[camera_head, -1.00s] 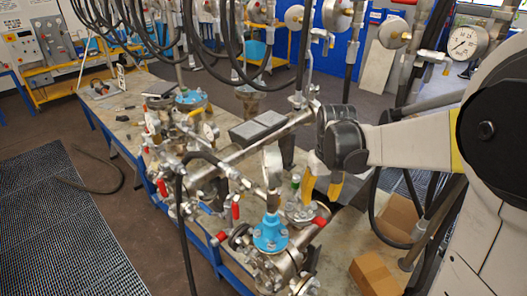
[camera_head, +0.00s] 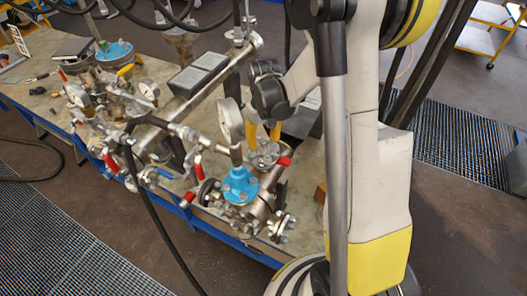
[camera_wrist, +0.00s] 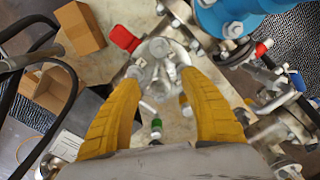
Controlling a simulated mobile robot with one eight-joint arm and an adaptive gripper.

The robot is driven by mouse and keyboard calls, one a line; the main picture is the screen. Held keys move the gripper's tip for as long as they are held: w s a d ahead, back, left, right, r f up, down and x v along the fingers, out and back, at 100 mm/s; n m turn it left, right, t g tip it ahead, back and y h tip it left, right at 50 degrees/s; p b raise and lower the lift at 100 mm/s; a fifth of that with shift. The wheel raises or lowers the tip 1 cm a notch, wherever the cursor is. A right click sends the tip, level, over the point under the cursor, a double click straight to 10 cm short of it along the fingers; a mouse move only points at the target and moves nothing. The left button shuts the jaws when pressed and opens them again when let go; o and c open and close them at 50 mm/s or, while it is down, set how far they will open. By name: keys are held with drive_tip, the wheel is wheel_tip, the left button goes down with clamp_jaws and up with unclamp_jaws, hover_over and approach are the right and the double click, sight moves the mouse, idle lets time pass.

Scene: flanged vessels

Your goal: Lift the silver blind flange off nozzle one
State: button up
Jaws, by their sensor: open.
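The silver blind flange (camera_head: 263,158) sits on a nozzle of the piping behind and right of the blue flanged fitting (camera_head: 239,184). In the wrist view the flange (camera_wrist: 160,57), with bolts around it, lies at the top centre, between and just beyond my fingertips. My gripper (camera_head: 264,143) has its yellow fingers pointing down over the flange. In the wrist view my gripper (camera_wrist: 160,84) is open with nothing held. I cannot tell whether a fingertip touches the flange.
A red handle (camera_wrist: 124,39) sticks out close to the flange on its left in the wrist view. A pressure gauge (camera_head: 230,120) stands close to my gripper. A cardboard box (camera_wrist: 79,28) lies at upper left. Pipes, valves and black hoses crowd the bench (camera_head: 25,95).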

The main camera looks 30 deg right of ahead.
drive_tip(key=shift+w+f, duration=0.15)
drive_tip(key=shift+f, duration=0.65)
clamp_jaws()
drive_tip(key=shift+r, duration=0.15)
